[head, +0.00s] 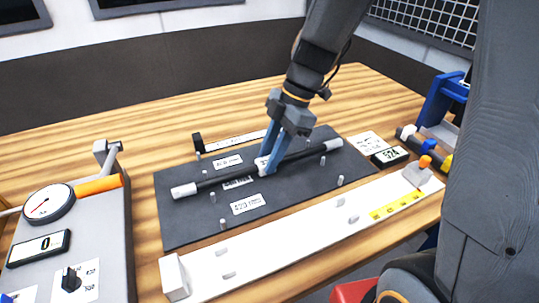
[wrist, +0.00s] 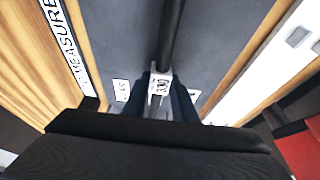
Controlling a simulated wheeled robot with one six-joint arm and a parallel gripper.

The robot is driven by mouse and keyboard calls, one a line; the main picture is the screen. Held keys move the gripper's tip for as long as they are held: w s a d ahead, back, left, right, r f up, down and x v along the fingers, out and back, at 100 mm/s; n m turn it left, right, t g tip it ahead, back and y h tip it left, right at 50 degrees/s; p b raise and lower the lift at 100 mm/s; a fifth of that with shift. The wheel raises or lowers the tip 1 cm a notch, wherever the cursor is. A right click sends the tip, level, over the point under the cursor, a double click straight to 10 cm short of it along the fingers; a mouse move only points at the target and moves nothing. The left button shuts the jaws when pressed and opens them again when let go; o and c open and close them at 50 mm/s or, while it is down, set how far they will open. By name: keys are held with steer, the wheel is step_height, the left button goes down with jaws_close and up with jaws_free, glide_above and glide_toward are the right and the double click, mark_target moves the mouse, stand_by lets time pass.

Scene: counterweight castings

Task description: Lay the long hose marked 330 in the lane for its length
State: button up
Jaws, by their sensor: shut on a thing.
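The long dark hose (head: 215,181) has white end caps and stretches across the dark lane mat (head: 185,228). My gripper (head: 267,167) is shut on it near its middle, at a white tag. In the wrist view the tag reads about 330 (wrist: 160,84), between the blue fingers, and the hose (wrist: 171,30) runs straight up. The mat has small pegs and several white lane labels; the nearest label (head: 247,204) seems to read 420 mm. The hose passes over the middle label (head: 238,183), partly covering it. I cannot tell whether the hose touches the mat.
A long white measuring board (head: 300,246) with a yellow strip lies in front of the mat. A gauge unit (head: 90,225) with an orange handle stands at left. A small display (head: 390,157) reads about 324. A blue stand (head: 443,100) is at right.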

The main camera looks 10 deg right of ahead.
steer(key=shift+f, duration=0.25)
steer(key=o, duration=1.1)
steer(key=shift+o, duration=0.2)
steer(key=shift+r+p, duration=1.95)
steer(key=shift+r, duration=1.6)
steer(key=shift+f, duration=0.1)
